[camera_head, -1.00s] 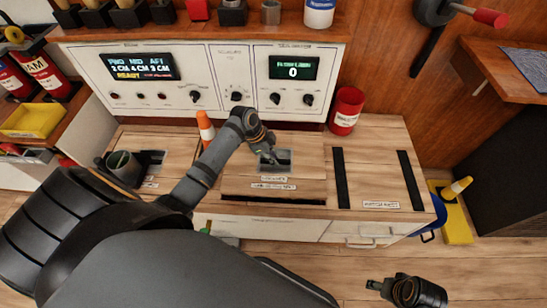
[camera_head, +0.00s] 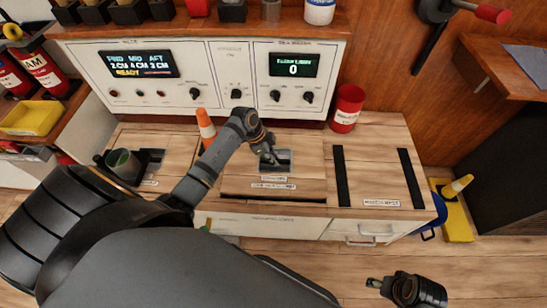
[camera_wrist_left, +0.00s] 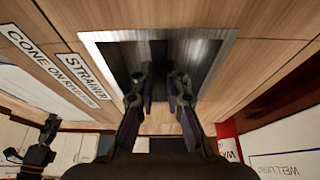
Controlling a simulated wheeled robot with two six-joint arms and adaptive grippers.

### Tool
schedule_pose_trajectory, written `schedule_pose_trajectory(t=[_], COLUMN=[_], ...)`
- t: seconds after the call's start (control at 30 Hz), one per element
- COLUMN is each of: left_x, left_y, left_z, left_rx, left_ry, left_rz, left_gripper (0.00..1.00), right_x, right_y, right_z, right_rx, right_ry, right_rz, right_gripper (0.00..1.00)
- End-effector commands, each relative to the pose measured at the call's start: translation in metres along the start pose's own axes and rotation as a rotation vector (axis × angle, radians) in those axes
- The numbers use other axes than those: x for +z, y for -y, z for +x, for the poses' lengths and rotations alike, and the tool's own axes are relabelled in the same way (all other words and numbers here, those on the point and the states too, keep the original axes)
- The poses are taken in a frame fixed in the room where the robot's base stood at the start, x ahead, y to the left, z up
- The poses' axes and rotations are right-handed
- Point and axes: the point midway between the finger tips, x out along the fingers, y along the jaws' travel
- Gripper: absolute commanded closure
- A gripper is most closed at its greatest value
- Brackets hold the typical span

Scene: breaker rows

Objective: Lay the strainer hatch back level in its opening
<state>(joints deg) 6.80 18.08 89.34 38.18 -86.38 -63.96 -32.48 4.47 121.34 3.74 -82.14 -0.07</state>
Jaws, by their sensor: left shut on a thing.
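The strainer hatch (camera_head: 240,162) is a pale wooden panel in the middle of the worktop, with a square metal pull recess (camera_head: 284,167). My left gripper (camera_head: 268,151) comes down over this recess. In the left wrist view its two fingers (camera_wrist_left: 159,85) reach into the metal-rimmed recess (camera_wrist_left: 222,48) and are shut on the dark pull bar (camera_wrist_left: 159,52). The hatch looks close to level, but I cannot tell whether it sits fully flush. A dark gap shows along the front. My right gripper (camera_head: 373,284) hangs at lower right, away from the hatch; its jaw state is unclear.
An orange and white cone (camera_head: 206,127) stands just left of the hatch. A red can (camera_head: 347,108) stands at the back right. The control panel (camera_head: 225,75) rises behind. Two black strips (camera_head: 341,177) lie on the worktop to the right.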

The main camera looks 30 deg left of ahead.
Motion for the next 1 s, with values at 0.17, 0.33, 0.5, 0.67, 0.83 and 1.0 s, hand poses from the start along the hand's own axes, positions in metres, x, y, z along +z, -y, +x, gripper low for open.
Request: schedule_pose_trajectory(t=[0.17,0.33,0.5,0.67,0.83,1.0], left_x=[0.0,0.002,0.004,0.006,0.008,0.01], left_y=[0.001,0.001,0.001,0.001,0.001,0.001], left_z=[0.004,0.009,0.013,0.018,0.022,0.027], left_rx=[-0.003,-0.004,-0.004,-0.003,-0.003,-0.003], left_ry=[-0.004,-0.004,-0.004,-0.004,-0.004,-0.004], left_rz=[0.002,0.002,0.003,0.003,0.003,0.002], left_gripper=[1.0,1.0,1.0,1.0,1.0,1.0], right_x=[0.0,0.001,0.001,0.001,0.002,0.002], right_y=[0.0,0.0,0.0,0.0,0.0,0.0], right_z=[0.003,0.006,0.008,0.011,0.013,0.016], right_rx=[0.0,0.0,0.0,0.0,0.0,0.0], right_ry=[0.0,0.0,0.0,0.0,0.0,0.0], right_rz=[0.0,0.0,0.0,0.0,0.0,0.0], right_gripper=[0.43,0.43,0.43,0.43,0.43,0.43])
